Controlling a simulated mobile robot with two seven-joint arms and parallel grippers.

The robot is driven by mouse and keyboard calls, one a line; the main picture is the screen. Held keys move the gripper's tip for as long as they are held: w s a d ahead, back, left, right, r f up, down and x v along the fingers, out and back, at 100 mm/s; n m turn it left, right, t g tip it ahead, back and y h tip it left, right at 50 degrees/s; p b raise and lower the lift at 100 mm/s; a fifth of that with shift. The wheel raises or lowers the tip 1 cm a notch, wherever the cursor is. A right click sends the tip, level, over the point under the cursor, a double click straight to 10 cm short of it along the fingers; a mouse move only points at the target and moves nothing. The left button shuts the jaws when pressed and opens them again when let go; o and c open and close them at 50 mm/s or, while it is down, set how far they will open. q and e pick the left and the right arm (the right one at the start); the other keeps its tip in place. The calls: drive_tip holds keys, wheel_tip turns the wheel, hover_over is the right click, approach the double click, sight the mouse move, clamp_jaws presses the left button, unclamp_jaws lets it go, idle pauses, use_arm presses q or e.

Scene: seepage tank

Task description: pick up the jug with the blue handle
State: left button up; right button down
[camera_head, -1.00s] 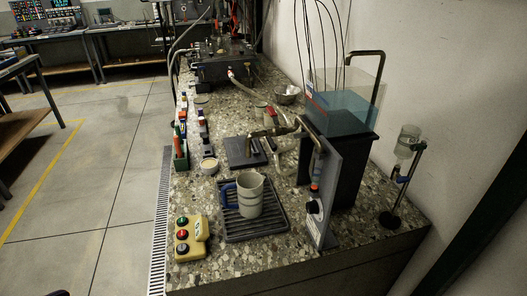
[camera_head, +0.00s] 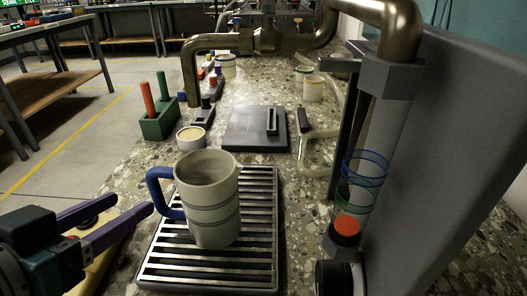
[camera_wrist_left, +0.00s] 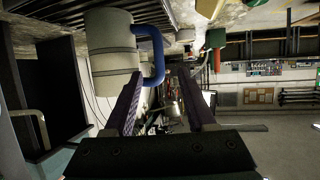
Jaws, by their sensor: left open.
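The jug (camera_head: 212,200) is cream with thin grey bands, and its blue handle (camera_head: 162,193) points left. It stands upright on a slatted drip grate (camera_head: 262,268). My left gripper (camera_head: 140,219) is at the lower left in the head view, open and empty, its purple fingers just left of the handle. In the left wrist view the jug (camera_wrist_left: 110,45) appears turned over at the upper left. Its blue handle (camera_wrist_left: 155,50) shows just beyond the tip of the left finger of my gripper (camera_wrist_left: 160,85). I cannot tell whether the finger touches it. My right gripper is not in view.
A clear tube on a grey panel (camera_head: 450,160) stands close on the right. A brass pipe (camera_head: 195,75) arches behind the jug. A small cup (camera_head: 191,138), a dark plate (camera_head: 252,130) and a green holder (camera_head: 160,124) lie beyond. My arm partly covers a yellow box (camera_head: 95,250).

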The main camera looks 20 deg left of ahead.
sight(151, 192)
use_arm(q)
drive_tip(key=b+x, duration=0.2)
drive_tip(key=x, duration=0.5)
drive_tip(key=shift+w+f, duration=0.2)
drive_tip(key=shift+w, duration=0.1)
drive_tip(key=shift+c, duration=0.3)
clamp_jaws()
idle(0.8)
